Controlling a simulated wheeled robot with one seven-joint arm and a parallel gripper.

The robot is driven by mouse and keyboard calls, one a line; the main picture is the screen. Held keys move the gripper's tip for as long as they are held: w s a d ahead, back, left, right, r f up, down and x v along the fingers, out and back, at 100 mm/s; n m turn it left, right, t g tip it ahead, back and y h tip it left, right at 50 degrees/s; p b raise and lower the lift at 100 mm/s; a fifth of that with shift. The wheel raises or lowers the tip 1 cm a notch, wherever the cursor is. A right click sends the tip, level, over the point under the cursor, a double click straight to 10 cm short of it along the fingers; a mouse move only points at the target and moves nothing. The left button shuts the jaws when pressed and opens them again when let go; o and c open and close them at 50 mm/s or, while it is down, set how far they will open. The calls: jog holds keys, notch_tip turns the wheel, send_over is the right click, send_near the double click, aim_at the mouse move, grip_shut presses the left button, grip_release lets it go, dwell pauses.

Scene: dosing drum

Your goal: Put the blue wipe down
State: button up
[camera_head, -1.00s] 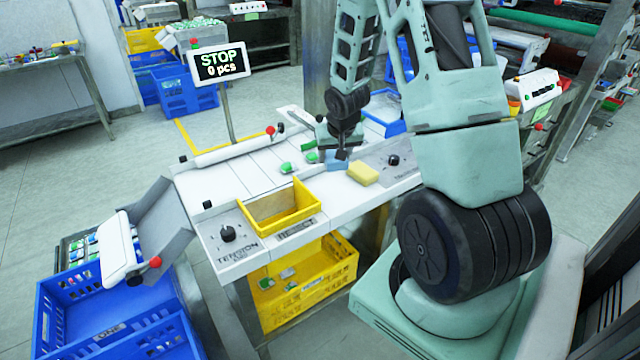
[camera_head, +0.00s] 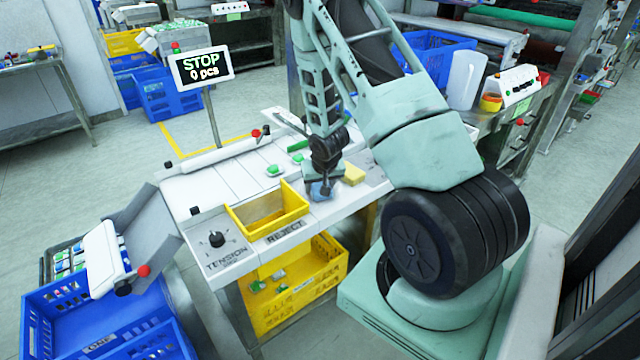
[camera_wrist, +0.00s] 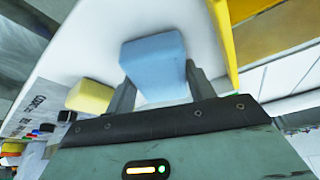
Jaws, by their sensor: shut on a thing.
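The blue wipe (camera_wrist: 154,62) is a light blue folded block between the two fingers of my gripper (camera_wrist: 158,85) in the wrist view. My gripper is shut on it. In the head view, my gripper (camera_head: 322,188) is over the front of the white table (camera_head: 225,185), right of the yellow reject bin (camera_head: 268,210). The blue wipe (camera_head: 318,193) shows only in part below it. I cannot tell whether the wipe touches the table.
A yellow block (camera_head: 354,173) lies on the table just right of my gripper, also in the wrist view (camera_wrist: 90,97). Small green-and-white packs (camera_head: 274,170) lie behind. A STOP display (camera_head: 201,65) stands at the back. A yellow crate (camera_head: 300,290) is below.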

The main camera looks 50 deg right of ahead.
jog(key=shift+f, duration=0.1)
jog(key=o, duration=0.8)
jog(key=shift+o, duration=0.2)
